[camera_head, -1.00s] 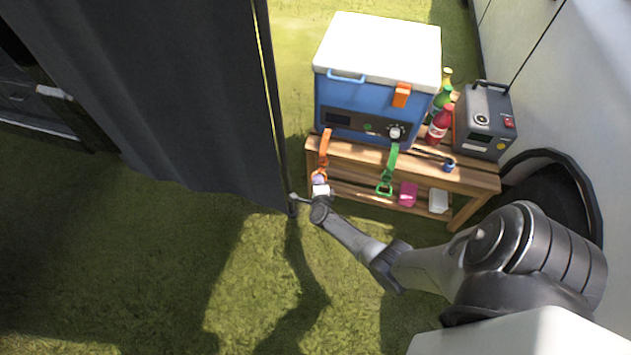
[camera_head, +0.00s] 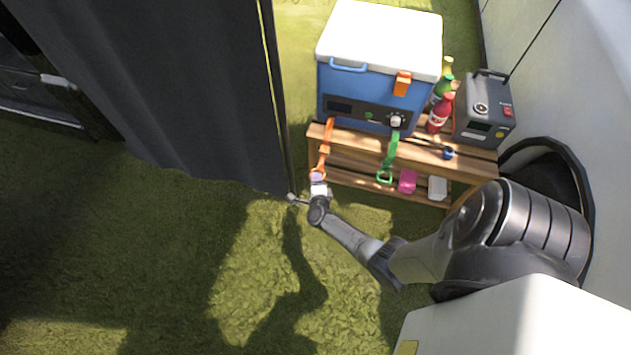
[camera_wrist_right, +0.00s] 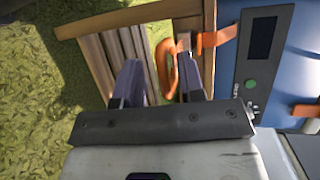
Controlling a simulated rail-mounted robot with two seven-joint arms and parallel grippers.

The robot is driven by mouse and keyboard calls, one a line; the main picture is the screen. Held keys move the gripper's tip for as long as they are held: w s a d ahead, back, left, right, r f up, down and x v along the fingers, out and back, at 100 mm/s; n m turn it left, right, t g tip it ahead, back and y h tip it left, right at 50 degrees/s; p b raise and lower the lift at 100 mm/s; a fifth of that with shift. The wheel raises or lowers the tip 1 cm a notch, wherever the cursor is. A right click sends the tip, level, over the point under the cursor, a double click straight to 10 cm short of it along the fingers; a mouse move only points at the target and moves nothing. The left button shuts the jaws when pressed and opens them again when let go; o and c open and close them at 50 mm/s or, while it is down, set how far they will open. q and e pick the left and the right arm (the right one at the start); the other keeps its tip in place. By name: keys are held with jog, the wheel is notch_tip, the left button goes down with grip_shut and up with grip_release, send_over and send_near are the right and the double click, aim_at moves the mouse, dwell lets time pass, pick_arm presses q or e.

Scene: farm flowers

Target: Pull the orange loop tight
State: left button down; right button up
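An orange strap with a loop (camera_head: 324,158) hangs from the front of the blue cooler (camera_head: 362,100), over the edge of the wooden table (camera_head: 410,150). My right gripper (camera_head: 318,179) is at the strap's lower end, in front of the table. In the right wrist view the fingers (camera_wrist_right: 160,82) are apart, and the orange loop (camera_wrist_right: 165,65) shows between them, nearer the right-hand finger. I see no clear grip on it. The loop's lower part is partly hidden by that finger. My left gripper is not in view.
A green strap (camera_head: 386,160) hangs to the right of the orange one. Bottles (camera_head: 439,112) and a grey power box (camera_head: 484,108) stand right of the cooler. A dark curtain (camera_head: 170,90) hangs close on the left. Grass in front is clear.

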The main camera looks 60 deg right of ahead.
jog(key=p+v, duration=0.5)
jog(key=v, duration=0.9)
jog(key=shift+p, duration=0.4)
jog(key=shift+d, duration=0.1)
jog(key=shift+w, duration=0.1)
